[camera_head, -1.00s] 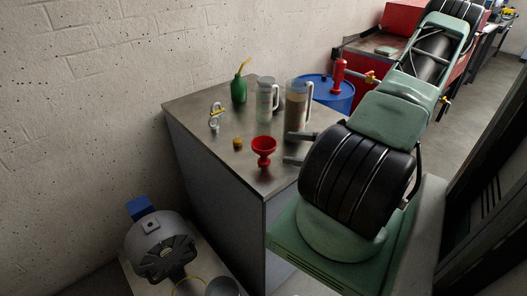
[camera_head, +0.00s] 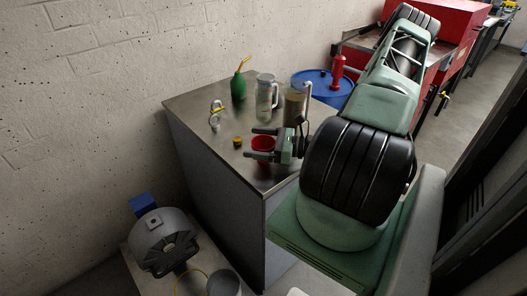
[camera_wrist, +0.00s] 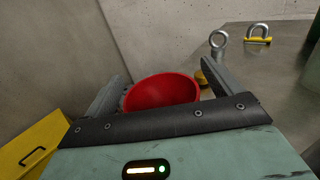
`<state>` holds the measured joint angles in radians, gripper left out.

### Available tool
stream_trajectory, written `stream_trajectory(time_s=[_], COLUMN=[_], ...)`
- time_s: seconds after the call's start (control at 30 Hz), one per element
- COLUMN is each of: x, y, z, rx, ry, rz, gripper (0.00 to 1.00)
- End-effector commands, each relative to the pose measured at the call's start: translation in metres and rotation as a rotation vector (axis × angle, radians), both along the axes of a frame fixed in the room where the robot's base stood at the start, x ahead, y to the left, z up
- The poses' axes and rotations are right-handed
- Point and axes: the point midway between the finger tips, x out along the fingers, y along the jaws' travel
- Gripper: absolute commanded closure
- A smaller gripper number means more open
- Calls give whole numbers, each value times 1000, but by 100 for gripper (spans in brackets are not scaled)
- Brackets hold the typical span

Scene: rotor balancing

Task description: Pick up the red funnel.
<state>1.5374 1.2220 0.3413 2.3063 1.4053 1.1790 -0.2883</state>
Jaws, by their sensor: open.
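My gripper (camera_head: 256,143) is open, with one finger on the far side of the funnel and one on the near side. In the wrist view the funnel's wide red bowl (camera_wrist: 162,92) lies between the two fingers (camera_wrist: 160,84), with a visible gap to the right finger. The left finger is close to the rim; I cannot tell if it touches.
On the cabinet top (camera_head: 190,104) stand a green oil can (camera_head: 238,88), a clear jug (camera_head: 266,95), a second jug (camera_head: 294,106), an eyebolt (camera_head: 215,122) and a small yellow-topped item (camera_head: 238,142). A blue drum (camera_head: 322,86) is behind. A grey motor (camera_head: 163,242) sits lower left.

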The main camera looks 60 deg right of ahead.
Motion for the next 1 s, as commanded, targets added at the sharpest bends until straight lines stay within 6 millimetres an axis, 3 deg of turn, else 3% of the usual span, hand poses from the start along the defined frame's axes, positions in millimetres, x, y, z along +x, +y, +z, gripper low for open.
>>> stream_trajectory(time_s=[0.1, 0.3, 0.73, 1.0], x=[0, 0, -1, 0], y=[0, 0, -1, -1], z=[0, 0, 8, 46], rx=[0, 0, -1, -5], ry=[0, 0, 0, -1], rz=[0, 0, 0, 0], gripper=[12, 62, 62, 62])
